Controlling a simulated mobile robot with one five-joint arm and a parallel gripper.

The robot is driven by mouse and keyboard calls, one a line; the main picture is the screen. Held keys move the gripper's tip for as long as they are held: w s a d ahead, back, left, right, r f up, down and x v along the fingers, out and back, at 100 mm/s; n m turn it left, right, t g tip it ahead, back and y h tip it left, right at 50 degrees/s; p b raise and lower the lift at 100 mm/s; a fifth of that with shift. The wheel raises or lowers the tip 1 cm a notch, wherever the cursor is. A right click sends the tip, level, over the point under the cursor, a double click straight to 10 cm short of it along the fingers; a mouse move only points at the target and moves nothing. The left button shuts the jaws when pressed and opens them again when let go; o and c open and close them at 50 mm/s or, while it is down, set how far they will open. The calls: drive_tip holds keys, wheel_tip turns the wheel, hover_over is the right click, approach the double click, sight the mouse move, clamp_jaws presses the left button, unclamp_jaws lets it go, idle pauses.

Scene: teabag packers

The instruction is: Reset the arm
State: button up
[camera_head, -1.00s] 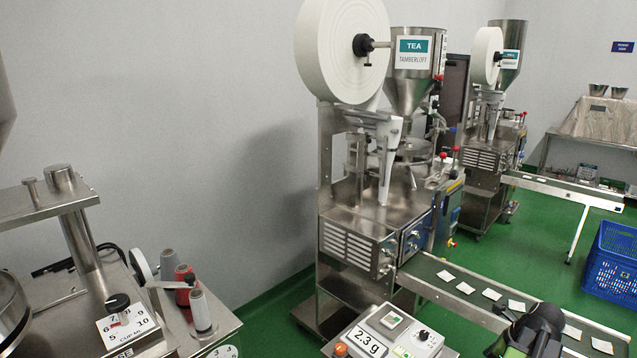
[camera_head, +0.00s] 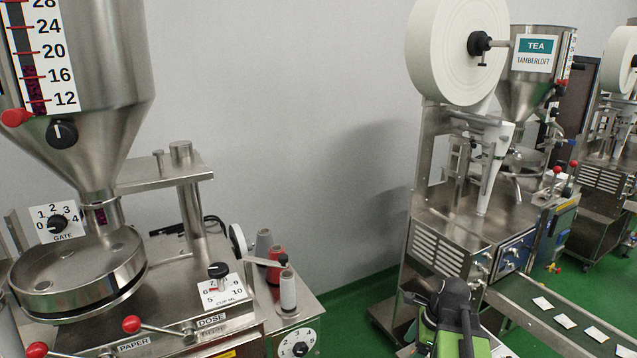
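My gripper (camera_head: 447,325), black and green, shows at the bottom of the head view, right of centre. It is in front of the lower part of the far packing machine and left of its conveyor. From this angle I cannot see between its fingers, so whether it is open or holds anything is unclear. The rest of my arm is below the picture edge.
A near packing machine (camera_head: 180,295) fills the left, with a steel hopper (camera_head: 105,85), red-knobbed levers and thread spools (camera_head: 287,288). The tea machine (camera_head: 440,225) stands right, with a conveyor (camera_head: 520,308) carrying teabags. Green floor (camera_head: 345,325) shows between them.

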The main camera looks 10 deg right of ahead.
drive_tip(key=a+f+n+g+h, duration=0.1)
drive_tip(key=a+n+g+h, duration=0.1)
drive_tip(key=a+n, duration=1.9)
drive_tip(key=shift+n+h, duration=0.5)
drive_tip(key=shift+n, duration=0.7)
drive_tip(key=shift+s+d, duration=0.1)
idle(0.8)
